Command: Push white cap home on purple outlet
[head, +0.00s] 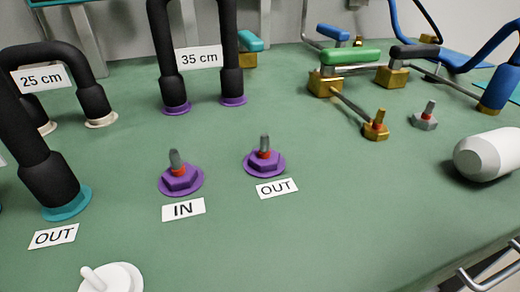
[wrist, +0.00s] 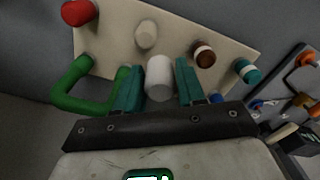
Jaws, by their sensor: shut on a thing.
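In the wrist view my gripper (wrist: 156,64) has two teal fingers on either side of a white cylindrical cap (wrist: 159,80) and is shut on it. The purple outlet (head: 265,162), behind the "OUT" label (head: 277,188), stands on the green bench in the head view. It has a purple flange, a red ring and an upright grey stem, with nothing on top. A similar purple inlet (head: 180,178) stands to its left, behind the "IN" label (head: 183,209). My gripper does not show in the head view, so its distance from the outlet cannot be told.
A pale board (wrist: 220,45) with red, cream, brown and teal caps and a green handle (wrist: 72,88) lies beyond the fingers. In the head view, black pipes (head: 232,75) stand behind and left. A white rounded piece (head: 490,155) is at right. Brass valves (head: 376,128) stand behind.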

